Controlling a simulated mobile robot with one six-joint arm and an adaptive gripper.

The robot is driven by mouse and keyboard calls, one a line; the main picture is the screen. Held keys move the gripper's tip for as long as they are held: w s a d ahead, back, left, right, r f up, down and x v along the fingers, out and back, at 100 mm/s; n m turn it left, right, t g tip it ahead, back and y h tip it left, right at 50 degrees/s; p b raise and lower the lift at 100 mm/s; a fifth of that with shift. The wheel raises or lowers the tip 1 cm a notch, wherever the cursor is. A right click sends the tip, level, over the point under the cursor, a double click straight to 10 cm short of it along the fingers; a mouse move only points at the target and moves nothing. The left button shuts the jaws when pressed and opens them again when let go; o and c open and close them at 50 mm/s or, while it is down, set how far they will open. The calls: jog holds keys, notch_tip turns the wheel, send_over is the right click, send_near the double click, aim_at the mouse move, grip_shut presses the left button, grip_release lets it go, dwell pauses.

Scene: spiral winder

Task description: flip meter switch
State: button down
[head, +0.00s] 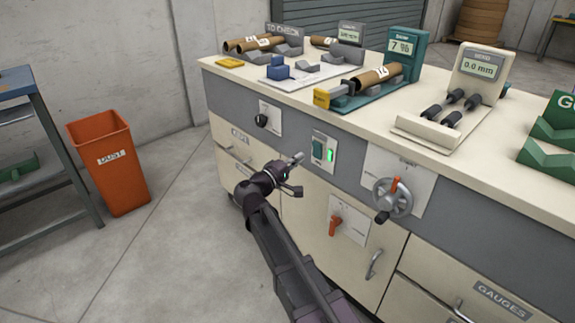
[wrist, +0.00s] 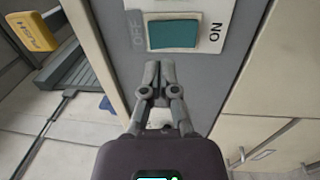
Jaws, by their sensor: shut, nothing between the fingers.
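The switch is a teal rocker (head: 318,148) on a pale plate on the cabinet's grey front panel, with a lit green strip (head: 330,155) beside it. In the wrist view the rocker (wrist: 172,34) sits between the words OFF and ON; its tilt is hard to tell. My gripper (head: 299,157) is shut and empty, just left of the plate in the head view. In the wrist view my gripper's closed fingertips (wrist: 160,66) are just below the rocker; I cannot tell whether they touch the panel. A teal meter (head: 402,47) on the bench top reads 7 %.
A black knob (head: 262,120) is left of the switch; a handwheel (head: 392,198) with an orange handle is right. An orange lever (head: 336,225) sits below. A second meter (head: 479,69) reads 0.0 mm. An orange dust bin (head: 109,161) stands left on open floor.

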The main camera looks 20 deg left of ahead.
aim_at(316, 147)
jog(key=shift+x, duration=2.5)
jog(key=shift+w+d+p, duration=0.15)
jog(key=shift+d+p, duration=0.05)
jog(key=shift+p, duration=0.2)
jog(key=shift+a, duration=0.1)
jog(key=shift+s+a, duration=0.1)
jog(key=shift+s, duration=0.15)
jog(key=shift+s+a+r, duration=0.15)
jog(key=shift+s, duration=0.3)
jog(key=r+p+v, duration=0.1)
jog(key=r+v, duration=0.2)
jog(key=v, duration=0.9)
jog(key=shift+s+p, duration=0.3)
jog(key=shift+a+f, duration=0.1)
jog(key=shift+a, duration=0.05)
